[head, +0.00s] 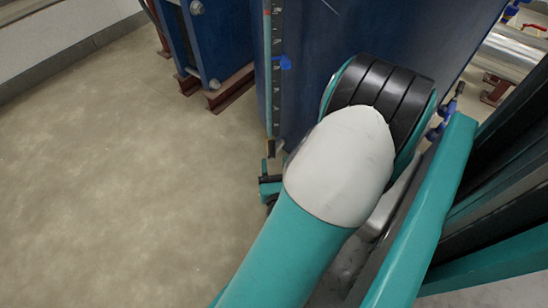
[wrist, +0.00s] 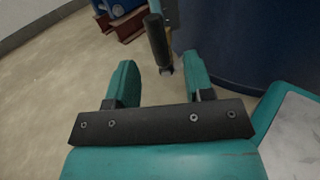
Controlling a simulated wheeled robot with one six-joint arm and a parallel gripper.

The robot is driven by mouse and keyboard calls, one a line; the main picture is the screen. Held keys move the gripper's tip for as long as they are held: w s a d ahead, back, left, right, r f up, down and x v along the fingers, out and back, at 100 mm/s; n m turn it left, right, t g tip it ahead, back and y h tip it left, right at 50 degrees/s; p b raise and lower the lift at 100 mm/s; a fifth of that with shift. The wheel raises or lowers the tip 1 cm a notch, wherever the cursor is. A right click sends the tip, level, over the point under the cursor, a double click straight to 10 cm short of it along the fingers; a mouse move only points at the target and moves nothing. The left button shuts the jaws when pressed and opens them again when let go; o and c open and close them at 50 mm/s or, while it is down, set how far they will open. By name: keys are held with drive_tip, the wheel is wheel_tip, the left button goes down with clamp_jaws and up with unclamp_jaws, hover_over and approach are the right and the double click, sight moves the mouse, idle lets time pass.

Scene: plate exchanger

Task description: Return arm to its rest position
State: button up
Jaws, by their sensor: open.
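My gripper (wrist: 160,78) shows in the wrist view with its two teal fingers wide apart and nothing held between them. A dark rod with a lighter end (wrist: 158,42) stands in view just beyond and between the fingertips; I cannot tell what it belongs to. In the head view my teal and white arm fills the middle and hides most of the gripper.
Another blue unit (head: 222,40) stands on red-brown feet (head: 230,88) at the back. Silver pipework (head: 515,50) is at the upper right. The beige floor (head: 110,180) on the left is clear.

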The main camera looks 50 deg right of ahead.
drive_tip(key=shift+v, duration=0.85)
drive_tip(key=s+a+r+m+g+y+p, duration=0.3)
drive_tip(key=a+r+m+g+y+p, duration=0.35)
drive_tip(key=a+r+m+g, duration=0.9)
drive_tip(key=w+a+r+m+y+p, duration=0.1)
drive_tip(key=w+a+r+y+p, duration=0.15)
drive_tip(key=r, duration=0.85)
drive_tip(key=w+a+r+m+y+p, duration=0.1)
drive_tip(key=r+m+y+p, duration=0.2)
drive_tip(key=r, duration=0.9)
wheel_tip(320, 180, up, 51)
drive_tip(key=d+t+y+p, duration=0.1)
drive_tip(key=y+p, duration=0.4)
drive_tip(key=p, duration=3.5)
drive_tip(key=shift+s+d+f+t, duration=0.25)
drive_tip(key=shift+s+d+t, duration=0.15)
drive_tip(key=shift+t, duration=0.45)
